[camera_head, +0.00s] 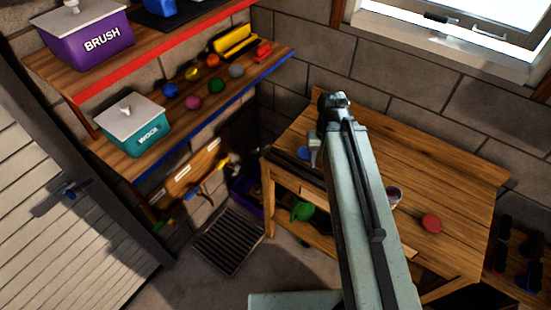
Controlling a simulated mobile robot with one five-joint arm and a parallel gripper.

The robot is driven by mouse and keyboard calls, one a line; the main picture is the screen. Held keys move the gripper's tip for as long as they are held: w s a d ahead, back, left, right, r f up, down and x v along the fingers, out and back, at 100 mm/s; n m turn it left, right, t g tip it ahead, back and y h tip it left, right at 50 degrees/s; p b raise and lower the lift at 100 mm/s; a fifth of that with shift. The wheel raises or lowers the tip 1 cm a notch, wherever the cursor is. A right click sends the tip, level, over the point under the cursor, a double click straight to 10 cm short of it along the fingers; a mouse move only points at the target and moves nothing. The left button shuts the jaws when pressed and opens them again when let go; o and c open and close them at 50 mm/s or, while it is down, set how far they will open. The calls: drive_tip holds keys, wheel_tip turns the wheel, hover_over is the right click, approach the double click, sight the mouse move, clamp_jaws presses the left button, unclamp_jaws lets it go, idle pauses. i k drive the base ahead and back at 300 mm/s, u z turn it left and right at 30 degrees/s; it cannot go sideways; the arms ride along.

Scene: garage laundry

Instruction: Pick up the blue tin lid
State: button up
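A small blue round thing (304,153), which looks like the blue tin lid, lies on the left part of the wooden workbench (450,175). My arm rises across the bench and hides part of it. A small grey part (314,141), possibly the end of my gripper, shows at the arm's left edge, right beside the blue thing. I cannot tell whether they touch. The fingers are not clear, so whether they are open or shut does not show.
A red disc (432,223) and a partly hidden round metallic thing (393,195) lie on the bench's right part. A shelf (260,75) on the left holds coloured balls and a teal WOOL box (133,127). A floor grate (229,242) lies left of the bench.

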sight(302, 154)
drive_tip(key=u, duration=1.1)
drive_tip(key=k, duration=1.3)
drive_tip(key=u, duration=0.6)
drive_tip(key=i, duration=2)
